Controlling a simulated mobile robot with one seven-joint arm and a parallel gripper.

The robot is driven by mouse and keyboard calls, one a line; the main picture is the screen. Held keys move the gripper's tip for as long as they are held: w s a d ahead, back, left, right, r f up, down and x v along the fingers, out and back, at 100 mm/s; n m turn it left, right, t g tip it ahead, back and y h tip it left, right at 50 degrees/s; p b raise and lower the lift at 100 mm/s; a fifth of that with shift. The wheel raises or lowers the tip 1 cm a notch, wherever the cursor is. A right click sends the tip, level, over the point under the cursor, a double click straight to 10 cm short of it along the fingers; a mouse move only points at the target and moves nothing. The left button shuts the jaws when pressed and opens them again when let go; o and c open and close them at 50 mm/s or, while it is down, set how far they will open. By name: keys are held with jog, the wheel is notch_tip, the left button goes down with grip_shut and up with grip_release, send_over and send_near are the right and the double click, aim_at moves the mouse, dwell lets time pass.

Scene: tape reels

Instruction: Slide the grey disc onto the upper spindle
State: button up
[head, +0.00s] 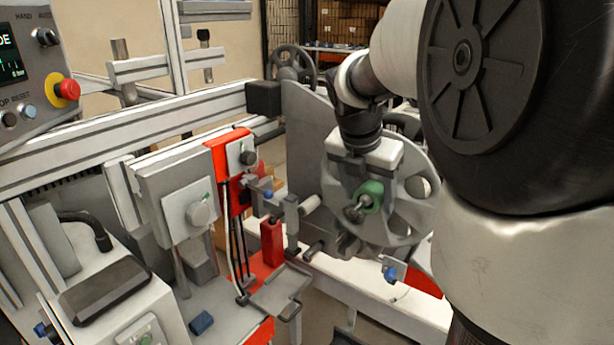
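The grey disc (413,218) is a large reel with round cut-outs, right of centre, facing me roughly upright in front of a grey upright plate (309,150). My gripper (366,170) comes down from above in front of the disc's middle, its pale body overlapping the disc. A green hub piece (371,194) with a dark knob shows just below it, at the disc's centre. The fingertips do not show clearly, so I cannot tell whether they grip the disc. The upper spindle cannot be made out; the disc, gripper and arm cover that area.
A dark spoked wheel (291,62) stands behind the plate. Left are a grey box with a knob (187,205), a red bracket (271,243) and a control panel with a red stop button (67,89). A pale rail (120,127) crosses the left side. My arm fills the right.

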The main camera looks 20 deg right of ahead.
dwell(0.3)
jog(key=p+v, duration=0.1)
jog(key=v, duration=1.6)
jog(key=shift+s+r, duration=0.1)
jog(key=shift+r, duration=0.1)
